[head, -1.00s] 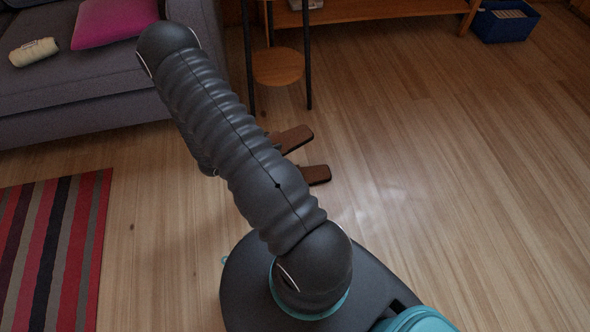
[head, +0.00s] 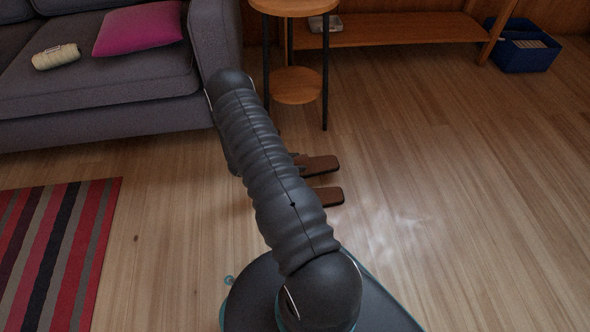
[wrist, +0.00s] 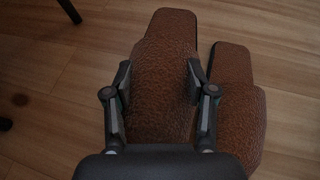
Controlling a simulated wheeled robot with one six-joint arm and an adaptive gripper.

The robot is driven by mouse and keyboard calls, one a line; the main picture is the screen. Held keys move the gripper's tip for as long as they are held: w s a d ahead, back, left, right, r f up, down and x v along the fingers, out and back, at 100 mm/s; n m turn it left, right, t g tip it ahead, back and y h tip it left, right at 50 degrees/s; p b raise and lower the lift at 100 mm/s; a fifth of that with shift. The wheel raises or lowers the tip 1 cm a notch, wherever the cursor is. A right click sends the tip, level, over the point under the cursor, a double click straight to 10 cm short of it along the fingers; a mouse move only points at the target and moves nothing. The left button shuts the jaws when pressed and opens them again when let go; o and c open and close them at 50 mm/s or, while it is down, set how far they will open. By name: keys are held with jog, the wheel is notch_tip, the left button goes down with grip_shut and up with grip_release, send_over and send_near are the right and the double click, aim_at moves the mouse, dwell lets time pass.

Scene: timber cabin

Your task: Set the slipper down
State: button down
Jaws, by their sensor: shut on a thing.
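My gripper (wrist: 160,83) is shut on a brown slipper (wrist: 166,55) in the wrist view, one finger against each side. The held slipper also shows in the head view (head: 320,165), jutting out to the right from behind my arm. A second brown slipper (wrist: 237,95) lies close along its right side in the wrist view, and on the near side in the head view (head: 328,196). My arm hides most of the gripper in the head view. The held slipper is low over the wooden floor; I cannot tell whether it touches.
A round side table (head: 297,86) with dark legs stands just beyond the slippers. A grey sofa (head: 110,95) is at the upper left, a striped rug (head: 50,250) at the left. A blue box (head: 525,55) sits far right. Floor to the right is clear.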

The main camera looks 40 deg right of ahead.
jog(key=shift+w+d+f, duration=0.1)
jog(key=shift+w+f, duration=0.3)
jog(key=shift+w, duration=0.25)
jog(key=shift+f+b, duration=0.45)
jog(key=shift+f, duration=1.55)
jog(key=shift+c, duration=1.5)
grip_release()
